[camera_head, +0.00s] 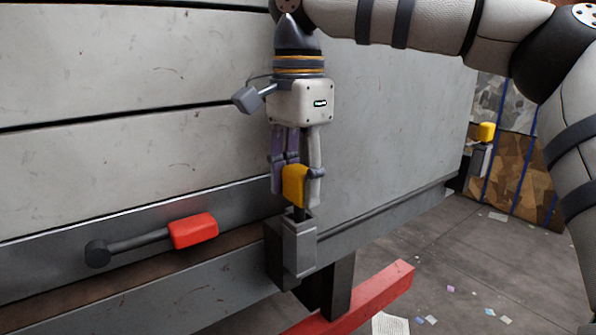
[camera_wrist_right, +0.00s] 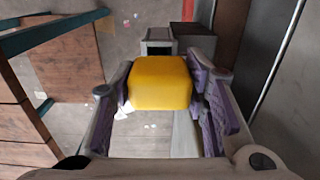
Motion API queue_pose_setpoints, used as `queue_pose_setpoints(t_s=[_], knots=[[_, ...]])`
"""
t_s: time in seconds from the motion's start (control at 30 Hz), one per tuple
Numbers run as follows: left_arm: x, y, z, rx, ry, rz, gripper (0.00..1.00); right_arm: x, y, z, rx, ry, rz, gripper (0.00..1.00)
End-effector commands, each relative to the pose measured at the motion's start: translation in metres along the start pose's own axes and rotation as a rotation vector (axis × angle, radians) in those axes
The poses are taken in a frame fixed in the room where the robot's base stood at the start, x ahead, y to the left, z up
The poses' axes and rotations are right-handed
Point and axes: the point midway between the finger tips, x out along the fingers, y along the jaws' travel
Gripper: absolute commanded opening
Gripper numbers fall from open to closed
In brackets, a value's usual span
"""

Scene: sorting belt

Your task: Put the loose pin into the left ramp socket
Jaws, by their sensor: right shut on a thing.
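The loose pin has a yellow block head (camera_head: 294,184) and a short dark shank. My right gripper (camera_head: 298,172) points down and is shut on the yellow head, which also fills the middle of the right wrist view (camera_wrist_right: 160,83). The left ramp socket (camera_head: 299,250) is a grey box on the ramp's edge, directly below the pin. The shank's lower end meets the socket's top opening; how deep it sits I cannot tell. In the wrist view a grey box-like socket (camera_wrist_right: 158,34) shows just beyond the head. My left gripper is not in view.
A red-handled lever (camera_head: 194,231) lies along the ledge at left. Another yellow-headed pin (camera_head: 486,132) stands in a grey socket at the far right. The large pale panel (camera_head: 130,70) stands close behind my gripper. A red beam (camera_head: 372,295) lies below; papers litter the floor.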

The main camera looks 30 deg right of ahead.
Motion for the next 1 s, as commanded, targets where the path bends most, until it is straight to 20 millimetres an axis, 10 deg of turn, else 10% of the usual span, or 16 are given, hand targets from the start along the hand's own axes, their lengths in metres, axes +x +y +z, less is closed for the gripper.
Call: queue_pose_setpoints(t_s=[0.27, 0.3, 0.4, 0.77, 1.0], knots=[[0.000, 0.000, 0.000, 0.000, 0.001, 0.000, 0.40, 0.011, 0.001, 0.000, 0.000, -0.001, 0.000, 0.03], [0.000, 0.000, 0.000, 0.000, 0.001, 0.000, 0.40, 0.011, 0.000, 0.000, 0.000, -0.001, -0.001, 0.43], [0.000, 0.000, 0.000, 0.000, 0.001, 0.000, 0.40, 0.011, 0.000, 0.000, 0.000, -0.001, -0.001, 0.65], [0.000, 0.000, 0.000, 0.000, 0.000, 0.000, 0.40, 0.005, 0.000, 0.000, 0.000, 0.001, -0.001, 0.65], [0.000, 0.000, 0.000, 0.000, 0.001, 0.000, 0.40, -0.056, -0.001, 0.001, 0.002, 0.000, -0.005, 0.65]])
